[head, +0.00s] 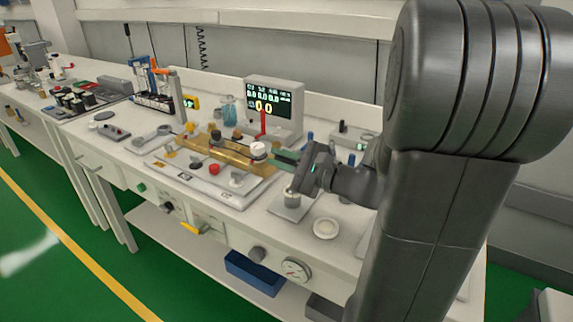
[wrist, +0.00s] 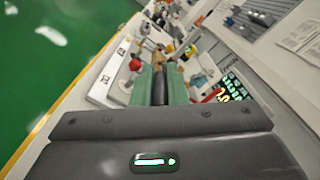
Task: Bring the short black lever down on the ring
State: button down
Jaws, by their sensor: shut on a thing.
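My gripper (wrist: 159,88) has green fingers, closed on a dark rod that looks like the short black lever (wrist: 160,84). In the head view my gripper (head: 286,157) reaches in from the right, beside a white-capped part (head: 258,149) at the end of the amber cylinder (head: 228,154). The lever is hidden by the fingers in that view. The amber cylinder lies along a white base plate (head: 190,178); its end also shows beyond the fingers in the wrist view (wrist: 157,55). I cannot clearly make out the ring on it.
A red knob (head: 213,169) and grey knobs stand on the plate in front of the cylinder. A monitor (head: 274,105) with a red post before it stands behind.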

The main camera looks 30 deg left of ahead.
jog(key=s+f+n+b, duration=0.1)
jog(key=f+b, duration=0.1)
jog(key=f+n+b, duration=0.1)
jog(key=f+b, duration=0.1)
jog(key=b, duration=0.1)
jog(key=s+f+n+b, duration=0.1)
jog(key=f+n+b, duration=0.1)
jog(key=b, duration=0.1)
jog(key=shift+s+a+f, duration=0.1)
jog(key=shift+s, duration=0.2)
jog(key=shift+s+f+b, duration=0.15)
jog(key=shift+f+b, duration=0.6)
jog(key=shift+b, duration=0.2)
jog(key=shift+s+f+b, duration=0.1)
jog(key=shift+f+b, duration=0.6)
jog(key=shift+b, duration=0.2)
jog(key=c, duration=1.5)
grip_release()
jog(key=shift+o, duration=0.2)
notch_tip(320, 180, up, 10)
jog(key=p, duration=0.3)
